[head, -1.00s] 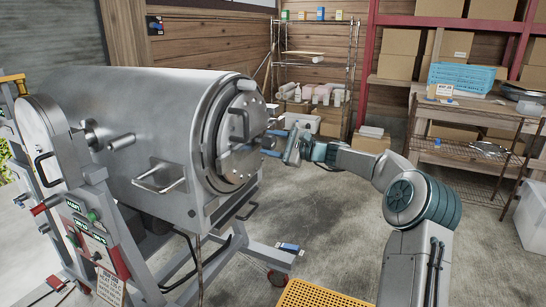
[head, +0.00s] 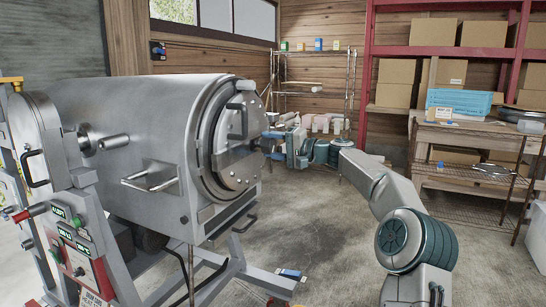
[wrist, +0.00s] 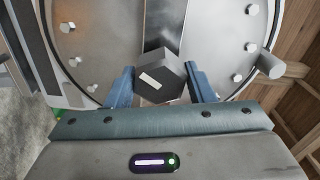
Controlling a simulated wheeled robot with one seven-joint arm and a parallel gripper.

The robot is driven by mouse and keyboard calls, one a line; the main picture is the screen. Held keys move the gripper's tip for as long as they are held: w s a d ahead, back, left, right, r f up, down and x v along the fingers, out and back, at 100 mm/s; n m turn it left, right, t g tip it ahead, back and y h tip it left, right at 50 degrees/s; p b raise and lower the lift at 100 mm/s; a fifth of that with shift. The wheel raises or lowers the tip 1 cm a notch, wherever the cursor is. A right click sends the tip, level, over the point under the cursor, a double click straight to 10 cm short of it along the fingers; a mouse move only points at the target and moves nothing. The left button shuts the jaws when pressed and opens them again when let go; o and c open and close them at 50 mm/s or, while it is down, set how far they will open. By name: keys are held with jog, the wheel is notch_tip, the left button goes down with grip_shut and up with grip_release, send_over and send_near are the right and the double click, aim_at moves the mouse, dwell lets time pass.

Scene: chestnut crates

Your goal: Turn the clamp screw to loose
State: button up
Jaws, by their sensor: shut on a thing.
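The clamp screw (wrist: 160,80) shows in the wrist view as a dark hexagonal head with a pale mark on its face. It stands in front of a grey bar across the round metal door (wrist: 95,25). My gripper (wrist: 159,72) has its two blue fingers on the left and right of the head, shut on it. In the head view my gripper (head: 270,146) is at the door's right side, level with its middle. The screw itself is hard to make out there, hidden by the fingers and the door fittings.
The big steel drum (head: 140,110) with its side handles fills the left. A control panel (head: 75,240) stands at lower left. A wire rack (head: 312,85) and a cart with a blue basket (head: 460,101) stand behind. The floor (head: 310,220) right of the drum is mostly clear.

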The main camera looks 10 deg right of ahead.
jog(key=shift+a+f+n+b, duration=0.1)
jog(key=shift+f+n+b, duration=0.05)
jog(key=shift+n+b, duration=0.55)
jog(key=shift+a+f+n+b, duration=0.1)
jog(key=shift+n+b, duration=0.3)
jog(key=shift+n, duration=0.5)
jog(key=o, duration=1)
jog(key=shift+s+r, duration=0.1)
jog(key=shift+r, duration=0.05)
jog(key=shift+c, duration=0.2)
jog(key=shift+d, duration=0.15)
jog(key=shift+s+d, duration=0.15)
jog(key=shift+d, duration=0.1)
jog(key=v, duration=1.3)
